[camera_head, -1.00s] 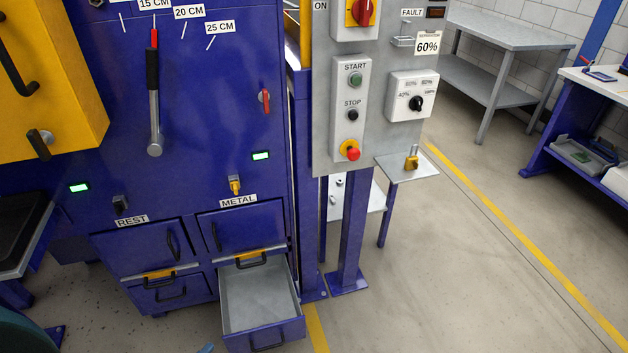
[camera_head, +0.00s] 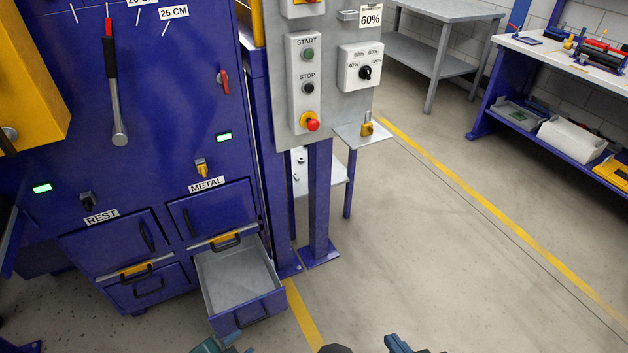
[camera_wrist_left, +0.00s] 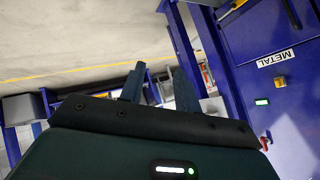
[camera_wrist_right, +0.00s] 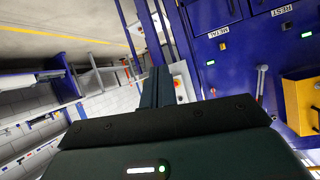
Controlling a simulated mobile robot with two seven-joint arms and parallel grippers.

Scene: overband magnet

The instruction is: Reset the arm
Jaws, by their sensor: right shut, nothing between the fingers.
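My left gripper (camera_wrist_left: 158,82) is in the left wrist view, its two fingers apart with a gap between them and nothing held. My right gripper (camera_wrist_right: 156,72) is in the right wrist view, its fingers together and empty. In the head view only small blue-teal parts of mine show at the bottom edge, below the open drawer (camera_head: 243,313) and right of it; the rest is out of frame. The drawer, under the METAL label, is pulled out and looks empty. Neither gripper visibly touches anything.
The blue machine (camera_head: 180,100) carries a lever (camera_head: 112,80) and a yellow padlock-like piece (camera_head: 201,168). The grey control panel (camera_head: 345,100) stands beside it. A grey table (camera_head: 440,14) and a blue-framed workbench (camera_head: 530,48) stand behind. The floor at right is clear.

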